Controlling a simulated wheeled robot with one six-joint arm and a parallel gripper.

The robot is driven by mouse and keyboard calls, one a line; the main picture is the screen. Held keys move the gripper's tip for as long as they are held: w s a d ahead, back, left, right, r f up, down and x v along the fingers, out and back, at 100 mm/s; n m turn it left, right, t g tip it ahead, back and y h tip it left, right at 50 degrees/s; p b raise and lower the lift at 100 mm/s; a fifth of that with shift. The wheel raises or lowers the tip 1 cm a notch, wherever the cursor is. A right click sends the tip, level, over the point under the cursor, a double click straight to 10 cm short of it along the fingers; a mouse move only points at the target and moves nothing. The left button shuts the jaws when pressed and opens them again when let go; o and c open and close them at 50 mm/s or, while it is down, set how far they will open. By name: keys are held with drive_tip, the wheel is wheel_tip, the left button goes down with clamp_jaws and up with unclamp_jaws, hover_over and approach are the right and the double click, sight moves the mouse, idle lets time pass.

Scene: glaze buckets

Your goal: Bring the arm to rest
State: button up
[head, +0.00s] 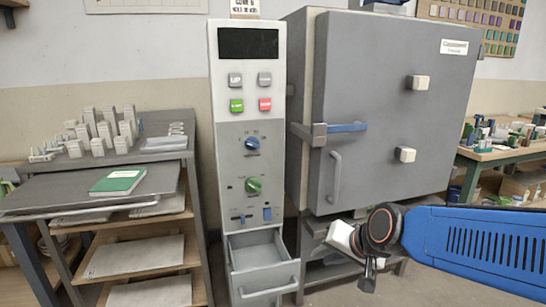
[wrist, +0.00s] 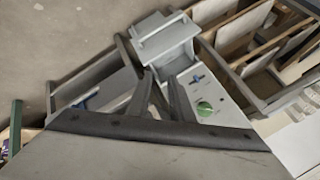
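My arm (head: 480,245) reaches in from the right in the head view, its blue link in front of the kiln's lower part. My gripper (head: 368,284) hangs at the arm's end, pointing down, right of the open drawer. In the wrist view my gripper's two dark fingers (wrist: 160,75) show with a gap between their tips and nothing between them. The fingers appear apart from the drawer and panel.
The grey control cabinet (head: 246,133) has its lower drawer (head: 262,250) pulled open; it looks empty. The drawer also shows in the wrist view (wrist: 165,42). The closed kiln (head: 390,110) stands behind my arm. A shelf table (head: 60,190) with a green book (head: 117,181) is left.

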drive_tip(key=s+d+f+n+g+h, duration=0.1)
drive_tip(key=s+d+n+g+h, duration=0.1)
drive_tip(key=s+d, duration=1.3)
drive_tip(key=shift+s+d+n+h, duration=0.4)
drive_tip(key=shift+s+n+h, duration=0.4)
drive_tip(key=shift+s+h, duration=0.35)
drive_tip(key=shift+a, duration=0.1)
